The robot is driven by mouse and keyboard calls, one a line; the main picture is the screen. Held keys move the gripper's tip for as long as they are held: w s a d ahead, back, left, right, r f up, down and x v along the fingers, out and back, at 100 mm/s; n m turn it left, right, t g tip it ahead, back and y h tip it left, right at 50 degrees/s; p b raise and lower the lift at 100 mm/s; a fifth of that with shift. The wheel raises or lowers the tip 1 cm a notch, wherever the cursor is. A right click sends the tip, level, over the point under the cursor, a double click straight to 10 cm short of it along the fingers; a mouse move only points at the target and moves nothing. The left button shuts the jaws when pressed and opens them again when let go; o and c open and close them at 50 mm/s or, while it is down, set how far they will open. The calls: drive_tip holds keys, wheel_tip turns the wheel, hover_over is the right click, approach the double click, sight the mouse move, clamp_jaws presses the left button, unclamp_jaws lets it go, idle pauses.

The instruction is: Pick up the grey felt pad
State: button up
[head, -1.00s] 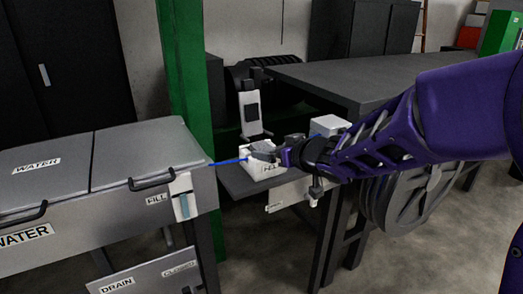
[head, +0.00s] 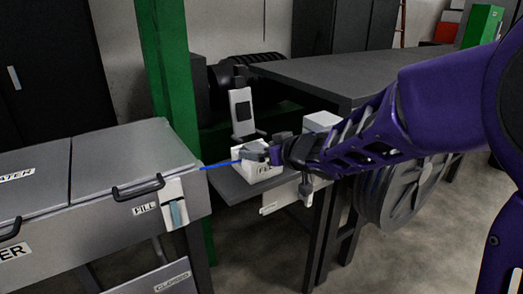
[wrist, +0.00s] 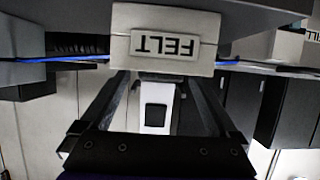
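A white box (head: 254,168) with a FELT label stands on the small grey shelf between the tank and the workbench. In the wrist view, which is upside down, the same box (wrist: 163,22) fills the top centre. My gripper (head: 264,153) is at the top of this box in the head view. In the wrist view my gripper (wrist: 160,78) shows two dark fingers spread apart, pointing towards the box, with no object visibly held between them.
A blue cable (head: 220,164) runs from the grey tank (head: 140,165) to behind the box. A white stand with a dark square (head: 241,110) stands behind it. A green post (head: 172,85), workbench (head: 350,75) and large reel (head: 395,195) are close by.

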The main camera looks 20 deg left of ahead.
drive_tip(key=c, duration=1.3)
